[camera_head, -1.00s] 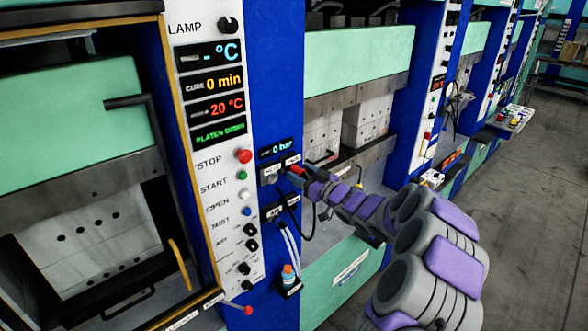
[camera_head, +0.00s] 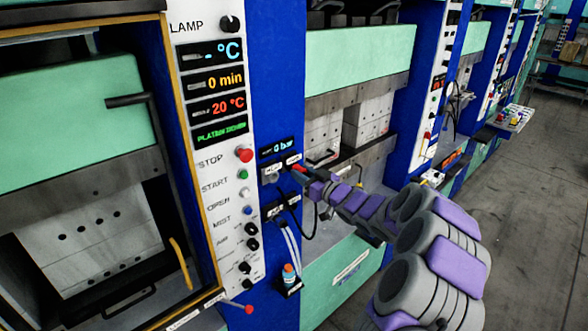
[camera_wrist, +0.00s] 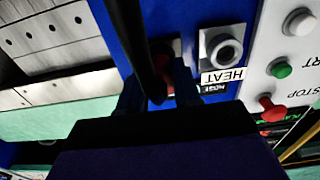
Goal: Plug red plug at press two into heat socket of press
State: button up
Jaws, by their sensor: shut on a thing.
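The red plug (camera_head: 299,168) is at the tip of my gripper (camera_head: 309,175), just in front of the blue panel beside the press controls. In the wrist view, my gripper (camera_wrist: 152,92) is shut on the red plug (camera_wrist: 164,72), and a black cable crosses in front of it. The heat socket (camera_wrist: 222,48), a round grey socket on a square plate with a HEAT label, is empty, just right of the plug in that upside-down view. In the head view the heat socket (camera_head: 270,178) lies left of the plug. The plug's front end is largely hidden.
The control column (camera_head: 228,150) with buttons and displays is left of the panel. A small bottle (camera_head: 289,276) on a bracket and pale hoses (camera_head: 289,245) are below. The open press (camera_head: 350,140) is to the right. Floor (camera_head: 510,230) is clear at far right.

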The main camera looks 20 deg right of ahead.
jog(key=shift+v, duration=1.45)
jog(key=shift+v, duration=1.95)
